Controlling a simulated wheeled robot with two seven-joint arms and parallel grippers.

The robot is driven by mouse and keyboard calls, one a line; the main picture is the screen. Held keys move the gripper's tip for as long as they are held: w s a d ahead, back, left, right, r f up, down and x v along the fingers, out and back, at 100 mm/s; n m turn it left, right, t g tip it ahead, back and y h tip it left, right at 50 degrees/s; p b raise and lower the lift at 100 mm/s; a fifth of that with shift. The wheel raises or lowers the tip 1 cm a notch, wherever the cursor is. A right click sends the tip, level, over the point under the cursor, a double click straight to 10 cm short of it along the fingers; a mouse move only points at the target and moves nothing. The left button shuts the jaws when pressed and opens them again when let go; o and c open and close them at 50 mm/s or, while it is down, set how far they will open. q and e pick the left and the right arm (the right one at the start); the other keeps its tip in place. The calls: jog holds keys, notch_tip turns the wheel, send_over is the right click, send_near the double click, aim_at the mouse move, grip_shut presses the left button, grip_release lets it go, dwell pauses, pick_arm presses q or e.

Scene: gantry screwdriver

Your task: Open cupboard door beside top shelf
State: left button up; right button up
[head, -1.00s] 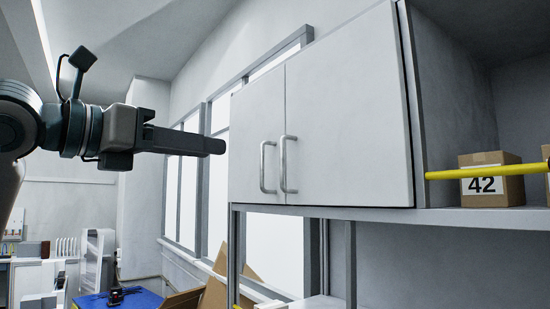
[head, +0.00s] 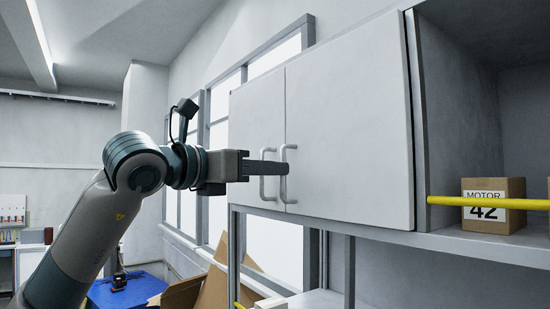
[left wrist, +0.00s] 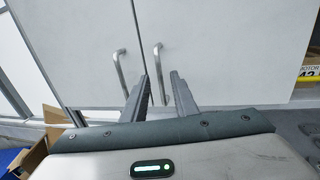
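The white cupboard has a left door (head: 256,120) and a right door (head: 350,120), both closed. The left door's handle (head: 264,184) and the right door's handle (head: 291,186) are grey vertical bars near the seam. My left gripper (head: 286,167) reaches in from the left, its finger tips at the right handle. In the left wrist view my gripper (left wrist: 160,78) is open. The right handle (left wrist: 159,70) appears between its two fingers, and the left handle (left wrist: 119,70) lies outside them. I cannot tell whether a finger touches a handle. My right gripper is out of view.
The open top shelf (head: 480,246) right of the cupboard holds a cardboard box marked 42 (head: 493,205), behind a yellow bar (head: 460,202). Windows (head: 220,110) line the wall behind. Cardboard (head: 205,290) and a blue surface (head: 125,290) are below left.

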pick_arm(q)
jog(key=shift+p+x, duration=0.35)
jog(key=shift+x, duration=0.85)
grip_shut()
dwell(0.6)
